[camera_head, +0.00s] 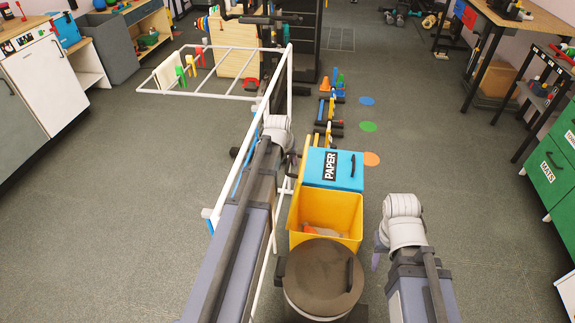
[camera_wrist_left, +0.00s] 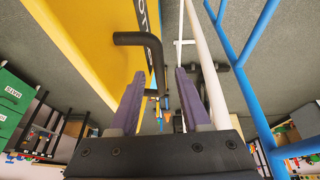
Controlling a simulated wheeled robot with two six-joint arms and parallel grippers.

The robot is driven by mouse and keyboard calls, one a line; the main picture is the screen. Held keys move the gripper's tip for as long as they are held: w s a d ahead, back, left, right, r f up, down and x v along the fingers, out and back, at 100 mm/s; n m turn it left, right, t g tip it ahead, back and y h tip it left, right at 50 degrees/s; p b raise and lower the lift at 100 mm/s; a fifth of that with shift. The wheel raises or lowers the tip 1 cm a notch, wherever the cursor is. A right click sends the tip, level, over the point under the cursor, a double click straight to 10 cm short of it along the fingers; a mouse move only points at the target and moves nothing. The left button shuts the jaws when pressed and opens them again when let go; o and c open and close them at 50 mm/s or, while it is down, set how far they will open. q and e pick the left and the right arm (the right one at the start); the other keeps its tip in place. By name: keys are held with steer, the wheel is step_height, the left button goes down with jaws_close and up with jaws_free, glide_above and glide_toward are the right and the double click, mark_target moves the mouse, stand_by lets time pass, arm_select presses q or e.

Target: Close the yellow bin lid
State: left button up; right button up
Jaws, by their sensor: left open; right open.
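The yellow bin (camera_head: 347,205) stands open in the head view, with some orange and pale contents inside. Its yellow lid (camera_head: 296,205) is raised along the bin's left side, seen nearly edge-on. In the left wrist view the lid (camera_wrist_left: 85,35) fills the upper left, with a black bar handle (camera_wrist_left: 153,55) on it. My left gripper (camera_wrist_left: 160,74) is open beside the lid, the handle ahead of its fingertips; I cannot tell whether they touch. In the head view its fingers are mostly hidden by my arm. My right gripper (camera_head: 379,247) is open and empty, right of the bin.
A blue PAPER bin (camera_head: 350,170) stands closed behind the yellow bin. A round-lidded bin (camera_head: 318,275) stands in front. A white rack (camera_head: 215,95) runs along the left, close to my left arm. Floor to the right is mostly clear.

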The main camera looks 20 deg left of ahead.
arm_select(q)
jaws_close()
stand_by(0.3)
stand_by(1.1)
